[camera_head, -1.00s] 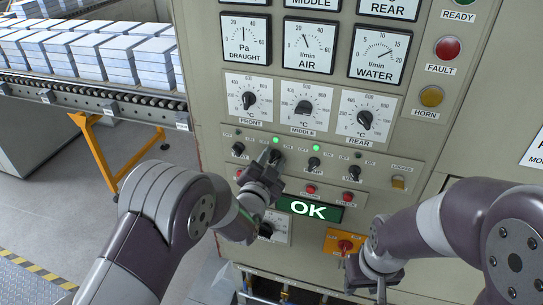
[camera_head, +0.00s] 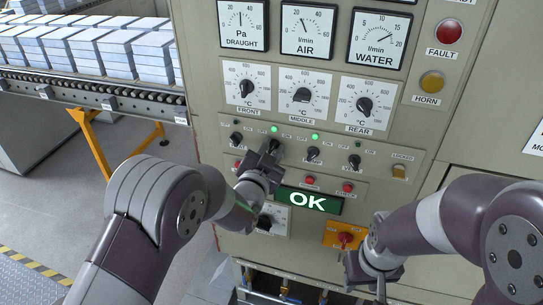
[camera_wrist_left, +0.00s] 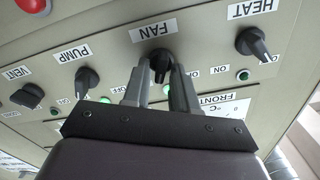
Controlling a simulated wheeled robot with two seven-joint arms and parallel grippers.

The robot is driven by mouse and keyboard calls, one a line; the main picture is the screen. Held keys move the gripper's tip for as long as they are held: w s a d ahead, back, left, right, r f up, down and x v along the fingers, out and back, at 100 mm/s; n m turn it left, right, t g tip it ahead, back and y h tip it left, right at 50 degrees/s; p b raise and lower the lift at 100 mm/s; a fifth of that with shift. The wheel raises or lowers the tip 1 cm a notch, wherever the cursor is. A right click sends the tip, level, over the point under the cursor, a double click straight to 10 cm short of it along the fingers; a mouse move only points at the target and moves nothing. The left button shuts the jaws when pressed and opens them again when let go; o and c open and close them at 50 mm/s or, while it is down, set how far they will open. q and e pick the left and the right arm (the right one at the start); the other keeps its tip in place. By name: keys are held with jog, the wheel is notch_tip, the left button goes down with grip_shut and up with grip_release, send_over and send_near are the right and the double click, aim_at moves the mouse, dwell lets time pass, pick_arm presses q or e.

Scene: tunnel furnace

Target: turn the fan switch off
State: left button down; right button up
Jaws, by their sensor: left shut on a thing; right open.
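The fan switch (camera_wrist_left: 160,62) is a black rotary knob beside the FAN label (camera_wrist_left: 152,32) in the left wrist view, where the panel appears upside down. My left gripper (camera_wrist_left: 161,85) has its two fingers on either side of this knob, shut on it. In the head view my left gripper (camera_head: 271,150) is at the second knob from the left in the switch row and partly hides it. A green lamp (camera_head: 274,129) is lit above it. My right gripper (camera_head: 365,283) is open, low in front of the panel, and holds nothing visible.
The heat knob (camera_head: 236,138), pump knob (camera_head: 313,153) and vent knob (camera_head: 354,161) flank the fan switch. A green OK display (camera_head: 308,201) and small red buttons sit below. An orange plate with a red knob (camera_head: 344,239) is near my right gripper. A conveyor (camera_head: 90,83) carries blocks at left.

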pick_arm(q)
jog(key=n+b, duration=0.6)
jog(key=b, duration=0.1)
jog(key=f+n+b, duration=0.1)
jog(key=n+b, duration=0.2)
jog(key=shift+a+b, duration=0.25)
jog(key=shift+b, duration=0.1)
jog(key=shift+r+n+b, duration=0.15)
jog(key=shift+n+b, duration=0.95)
jog(key=shift+b, duration=0.15)
jog(key=shift+a+r+n+b, duration=0.1)
jog(key=shift+n+b, duration=0.25)
jog(key=shift+n, duration=0.05)
jog(key=c, duration=1.2)
grip_release()
jog(key=shift+w+r, duration=0.1)
jog(key=shift+w, duration=0.05)
jog(key=b+v, duration=0.3)
jog(key=v, duration=0.9)
jog(key=shift+s, duration=0.35)
